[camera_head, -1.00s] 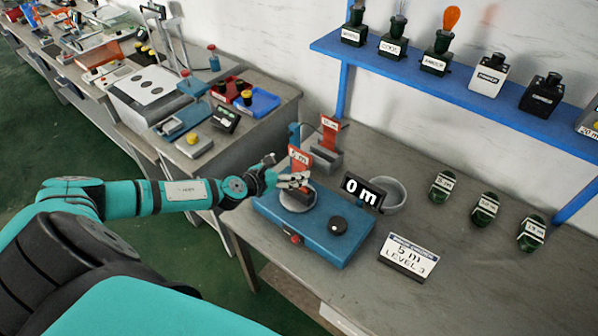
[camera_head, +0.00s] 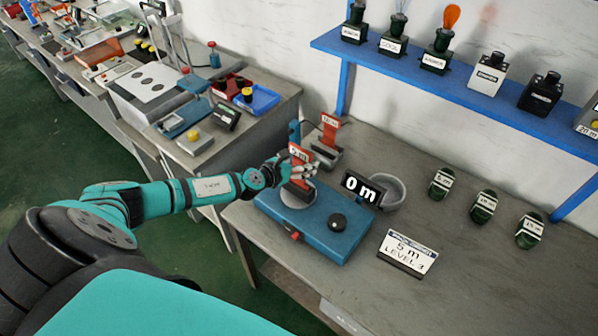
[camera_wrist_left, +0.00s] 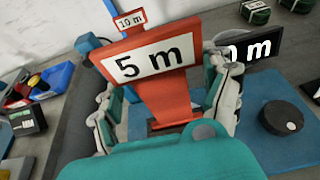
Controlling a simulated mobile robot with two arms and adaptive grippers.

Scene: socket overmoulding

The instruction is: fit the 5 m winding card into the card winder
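The orange-red 5 m winding card (camera_head: 299,153) stands upright over the round drum (camera_head: 287,203) on the blue card winder (camera_head: 325,240). In the left wrist view the 5 m card (camera_wrist_left: 158,62) fills the middle, and its lower end meets a dark slot; how deep it sits cannot be told. My left gripper (camera_head: 303,169) is at the card. In the left wrist view its fingers (camera_wrist_left: 165,105) stand on either side of the card's stem, with narrow gaps showing, so it looks open around the card. My right gripper is not in view.
The black 0 m display (camera_head: 362,189) and a grey bowl (camera_head: 392,192) stand behind the winder. A 10 m card (camera_head: 330,128) stands in a grey holder farther back. Several green coils (camera_head: 484,206) lie right.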

